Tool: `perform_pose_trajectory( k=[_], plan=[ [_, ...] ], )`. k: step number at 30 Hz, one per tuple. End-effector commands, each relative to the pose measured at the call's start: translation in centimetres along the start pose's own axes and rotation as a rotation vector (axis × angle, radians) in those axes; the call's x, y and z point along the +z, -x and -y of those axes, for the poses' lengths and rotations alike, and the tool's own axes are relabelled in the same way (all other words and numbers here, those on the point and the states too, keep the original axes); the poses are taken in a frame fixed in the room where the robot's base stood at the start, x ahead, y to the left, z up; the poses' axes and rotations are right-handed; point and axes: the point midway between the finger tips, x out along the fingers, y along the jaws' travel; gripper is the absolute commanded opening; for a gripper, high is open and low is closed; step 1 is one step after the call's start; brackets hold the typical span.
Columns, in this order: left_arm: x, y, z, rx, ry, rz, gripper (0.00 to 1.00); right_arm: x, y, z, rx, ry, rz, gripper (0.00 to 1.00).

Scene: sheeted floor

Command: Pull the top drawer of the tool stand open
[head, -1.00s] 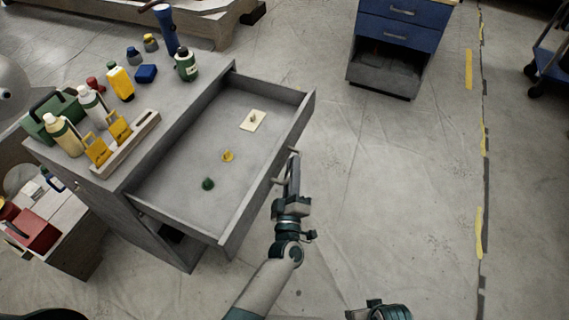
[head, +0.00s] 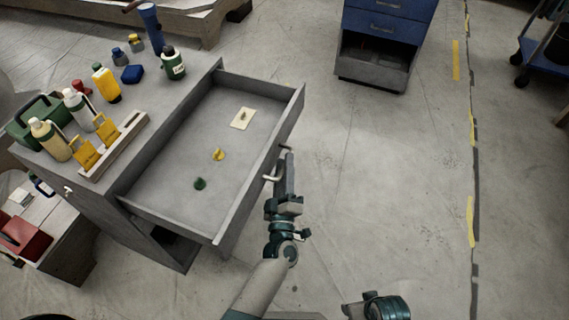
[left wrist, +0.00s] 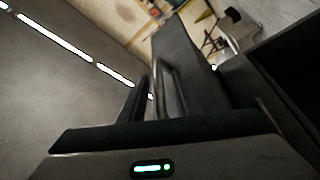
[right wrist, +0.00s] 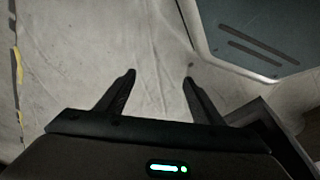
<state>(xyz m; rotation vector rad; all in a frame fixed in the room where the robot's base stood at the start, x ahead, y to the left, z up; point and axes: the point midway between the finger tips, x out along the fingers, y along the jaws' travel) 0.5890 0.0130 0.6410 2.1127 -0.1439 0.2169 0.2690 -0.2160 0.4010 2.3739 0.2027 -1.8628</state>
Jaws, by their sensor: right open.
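The grey tool stand (head: 150,227) is at the left in the head view. Its top drawer (head: 190,150) is pulled far out, with its inside showing. The drawer's bar handle (head: 270,178) is on the front panel; it also shows in the left wrist view (left wrist: 163,85). My left gripper (head: 287,172) is at this handle, its narrow fingers closed together on the bar; the exact contact is partly hidden. My right gripper (right wrist: 160,77) is open and empty above bare floor in the right wrist view.
In the drawer lie a green piece (head: 200,183), a yellow piece (head: 218,154) and a pale plate (head: 242,118). Bottles and a yellow-clip rack (head: 115,148) stand on top. A blue drawer cabinet (head: 385,45) is at the back.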

Motion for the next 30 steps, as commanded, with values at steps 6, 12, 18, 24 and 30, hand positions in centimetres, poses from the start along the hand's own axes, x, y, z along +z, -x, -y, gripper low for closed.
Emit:
perform_pose_trajectory(
  k=[6, 12, 18, 24, 30],
  plan=[
    [0.1, 2.8, 0.1, -0.001, -0.001, 0.002, 0.29, -0.2, 0.4, 0.0, 0.0, 0.0, -0.004, 0.61],
    [0.1, 6.7, 0.2, -0.003, 0.0, 0.003, 0.29, -0.4, 1.2, 0.0, 0.001, 0.0, -0.004, 0.61],
    [0.1, 10.8, 0.1, -0.002, 0.0, 0.002, 0.29, -0.6, 2.2, 0.0, 0.003, -0.001, -0.003, 0.61],
    [0.1, 14.3, 0.1, -0.001, 0.0, 0.001, 0.29, -1.0, 3.4, -0.1, 0.005, -0.002, -0.008, 0.61],
    [0.0, 16.2, 0.1, -0.001, 0.001, 0.0, 0.29, -0.9, 4.3, 0.0, 0.004, -0.002, -0.007, 0.61]
  ],
)
